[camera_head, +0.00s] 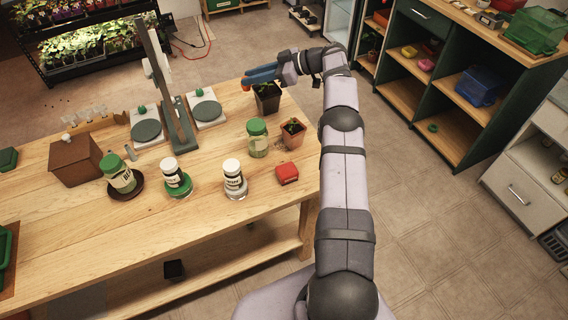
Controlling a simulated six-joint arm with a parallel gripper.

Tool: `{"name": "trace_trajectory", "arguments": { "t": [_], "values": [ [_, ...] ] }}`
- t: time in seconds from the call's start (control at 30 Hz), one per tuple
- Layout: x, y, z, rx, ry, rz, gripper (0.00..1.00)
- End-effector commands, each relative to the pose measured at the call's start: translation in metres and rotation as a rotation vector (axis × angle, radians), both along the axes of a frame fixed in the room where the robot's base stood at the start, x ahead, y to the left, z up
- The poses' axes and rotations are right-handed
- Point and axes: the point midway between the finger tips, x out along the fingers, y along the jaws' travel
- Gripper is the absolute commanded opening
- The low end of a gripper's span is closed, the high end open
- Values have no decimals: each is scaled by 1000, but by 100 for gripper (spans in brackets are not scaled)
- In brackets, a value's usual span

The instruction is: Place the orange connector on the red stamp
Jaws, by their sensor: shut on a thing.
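My gripper (250,78), with blue fingers, is at the top middle of the view, above the far right part of the wooden table. It is shut on a small orange-red piece, the orange connector (246,87), which shows only a little at the fingertips. The red stamp (287,174), a small red block, sits on the table near its right edge. It stands nearer to the camera than my gripper and is well apart from it.
A dark pot (267,104) stands just below my gripper. A terracotta pot (293,136) with a seedling and a green-lidded jar (257,142) stand between gripper and stamp. A white-lidded jar (233,177) is left of the stamp. Table (250,225) in front is clear.

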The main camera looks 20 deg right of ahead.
Motion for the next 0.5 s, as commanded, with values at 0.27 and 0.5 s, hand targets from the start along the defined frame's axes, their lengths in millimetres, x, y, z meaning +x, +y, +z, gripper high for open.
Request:
{"name": "trace_trajectory", "arguments": {
  "t": [0.27, 0.5],
  "values": [
    [-38, -37, -2, -4, 5, -42, 1],
    [-83, -54, -4, -5, 7, -75, 1]
  ]
}}
